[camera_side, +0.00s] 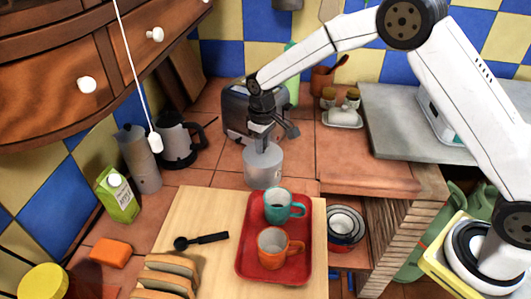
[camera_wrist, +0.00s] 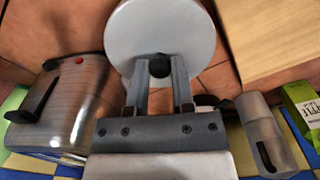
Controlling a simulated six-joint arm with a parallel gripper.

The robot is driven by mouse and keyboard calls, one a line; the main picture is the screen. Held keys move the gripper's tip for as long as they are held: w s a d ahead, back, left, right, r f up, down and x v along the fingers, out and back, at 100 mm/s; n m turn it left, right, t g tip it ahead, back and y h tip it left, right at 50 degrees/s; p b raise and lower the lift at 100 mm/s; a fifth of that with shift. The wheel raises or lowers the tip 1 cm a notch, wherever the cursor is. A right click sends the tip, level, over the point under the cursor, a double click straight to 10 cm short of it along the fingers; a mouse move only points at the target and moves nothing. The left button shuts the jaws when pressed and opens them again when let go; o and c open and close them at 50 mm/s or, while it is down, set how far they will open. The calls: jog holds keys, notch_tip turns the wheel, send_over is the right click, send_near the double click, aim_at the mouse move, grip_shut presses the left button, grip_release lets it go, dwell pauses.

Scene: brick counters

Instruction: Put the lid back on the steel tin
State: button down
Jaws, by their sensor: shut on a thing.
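The steel tin (camera_side: 263,172) stands upright on the tiled counter, just behind the wooden board. Its lid (camera_wrist: 160,25) is a pale grey disc with a black knob (camera_wrist: 160,65), and fills the top middle of the wrist view. My gripper (camera_side: 262,147) points down over the tin. In the wrist view its two fingers (camera_wrist: 158,78) are shut on the lid's knob. The lid is at the top of the tin in the side view; I cannot tell whether it rests fully on the rim. The lid hides the tin in the wrist view.
A toaster (camera_side: 238,112) stands close behind the tin. A red tray (camera_side: 244,262) with a teal mug (camera_side: 277,207) and an orange mug (camera_side: 272,248) lies in front. A kettle (camera_side: 178,143) and a moka pot (camera_side: 143,165) stand left. Bare tiles lie right of the tin.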

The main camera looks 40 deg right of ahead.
grip_release()
dwell(0.4)
jog(key=shift+r, duration=0.2)
jog(key=shift+r, duration=3.3)
grip_shut()
